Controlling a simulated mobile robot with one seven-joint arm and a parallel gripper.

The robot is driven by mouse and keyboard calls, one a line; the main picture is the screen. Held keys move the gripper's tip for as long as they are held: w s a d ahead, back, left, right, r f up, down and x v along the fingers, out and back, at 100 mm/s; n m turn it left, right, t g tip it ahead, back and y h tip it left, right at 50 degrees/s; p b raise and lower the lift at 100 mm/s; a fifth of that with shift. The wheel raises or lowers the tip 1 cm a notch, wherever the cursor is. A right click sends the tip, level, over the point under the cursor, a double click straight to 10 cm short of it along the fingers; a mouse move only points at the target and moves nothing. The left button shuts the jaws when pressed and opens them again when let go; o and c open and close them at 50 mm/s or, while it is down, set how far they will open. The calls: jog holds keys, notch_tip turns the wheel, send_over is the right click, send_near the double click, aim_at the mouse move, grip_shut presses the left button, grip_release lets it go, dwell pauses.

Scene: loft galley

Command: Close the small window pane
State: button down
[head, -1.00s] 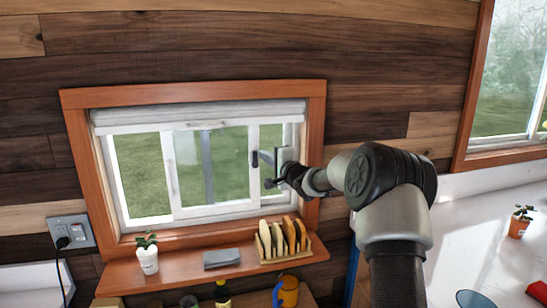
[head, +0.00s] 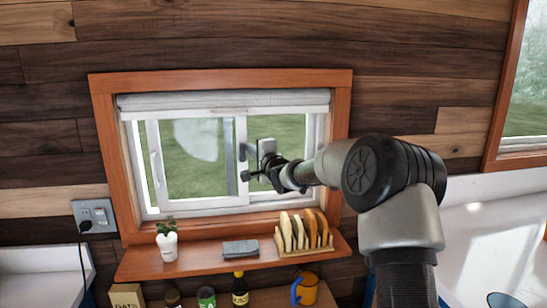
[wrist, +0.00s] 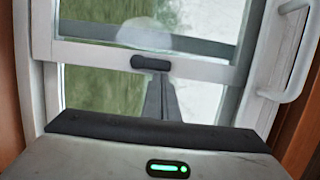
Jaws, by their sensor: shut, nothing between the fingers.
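The small window (head: 341,150) has an orange-brown wooden frame. Its white-framed sliding pane (head: 200,204) stands near the left side of the opening, with a small gap at its left edge. A white handle is on the pane's left stile. A dark latch (wrist: 150,63) sits on a white stile in the wrist view. My gripper (head: 246,176) is shut and empty at the pane's right stile. Its dark fingers (wrist: 160,100) also show in the wrist view, close to that stile; I cannot tell if they touch it. My arm hides part of the window's right side.
A wooden sill shelf (head: 200,262) juts out below the window. It bears a potted plant (head: 168,245), a grey cloth (head: 240,247) and a rack of boards (head: 303,235). Bottles and an orange mug (head: 307,289) stand lower. A wall socket (head: 96,216) is at left.

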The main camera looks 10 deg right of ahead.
aim_at(235, 146)
jog(key=a+b, duration=0.1)
jog(key=a, duration=0.2)
jog(key=shift+a, duration=0.4)
jog(key=shift+a+b, duration=0.3)
jog(key=shift+b, duration=0.05)
jog(key=shift+a+r, duration=0.1)
